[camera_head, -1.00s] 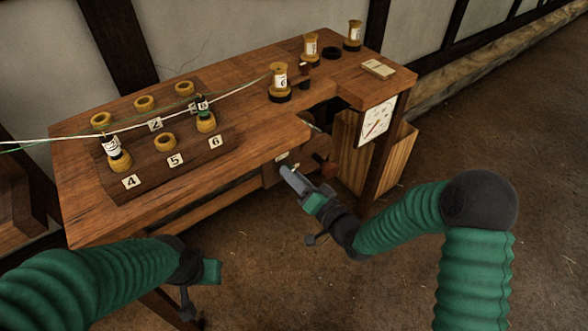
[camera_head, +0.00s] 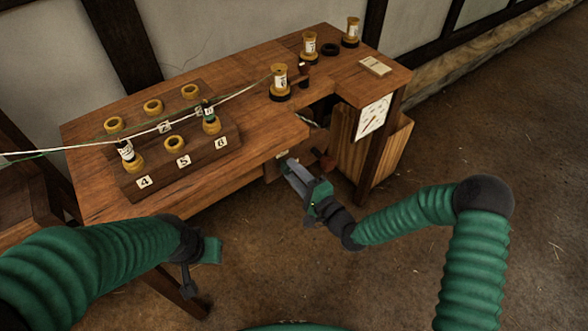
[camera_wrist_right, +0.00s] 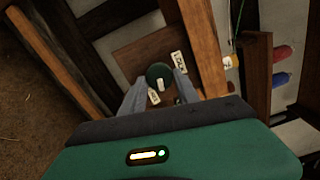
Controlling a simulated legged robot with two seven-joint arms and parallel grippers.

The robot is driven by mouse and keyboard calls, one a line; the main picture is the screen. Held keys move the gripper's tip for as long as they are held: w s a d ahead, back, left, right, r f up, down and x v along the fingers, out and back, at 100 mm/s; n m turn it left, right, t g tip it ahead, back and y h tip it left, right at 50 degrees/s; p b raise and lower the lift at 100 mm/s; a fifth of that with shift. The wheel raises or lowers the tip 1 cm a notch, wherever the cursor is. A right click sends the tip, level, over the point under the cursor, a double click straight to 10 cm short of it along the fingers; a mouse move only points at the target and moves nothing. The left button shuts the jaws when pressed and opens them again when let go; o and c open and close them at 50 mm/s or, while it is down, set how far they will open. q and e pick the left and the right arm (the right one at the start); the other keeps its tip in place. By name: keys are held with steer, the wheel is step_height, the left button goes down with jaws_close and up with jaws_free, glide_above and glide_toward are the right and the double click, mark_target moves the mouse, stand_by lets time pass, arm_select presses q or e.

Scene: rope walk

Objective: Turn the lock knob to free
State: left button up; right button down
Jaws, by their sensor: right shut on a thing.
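The lock knob (camera_wrist_right: 158,74) is a round dark green knob with a pale mark. In the right wrist view it sits between the two grey fingers of my right gripper (camera_wrist_right: 160,88), on a brown wooden panel. Small white labels (camera_wrist_right: 180,63) lie beside it, too small to read. In the head view my right gripper (camera_head: 291,170) reaches the bench's front face below the notch and is shut on the knob, which its fingers hide there. My left gripper (camera_head: 200,266) hangs in front of the bench, away from the knob; its jaw opening is unclear.
The wooden bench (camera_head: 250,140) carries a numbered peg board (camera_head: 200,151) with bobbins and a rope (camera_head: 90,145) strung across. The floor in front is open.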

steer(key=shift+w+d+m, duration=0.15)
steer(key=shift+d+m, duration=0.05)
steer(key=shift+m, duration=0.8)
steer(key=shift+p, duration=0.3)
steer(key=shift+f, duration=0.1)
steer(key=c, duration=1.3)
jaws_free()
steer(key=shift+c, duration=0.2)
steer(key=o, duration=0.4)
steer(key=shift+f, duration=0.1)
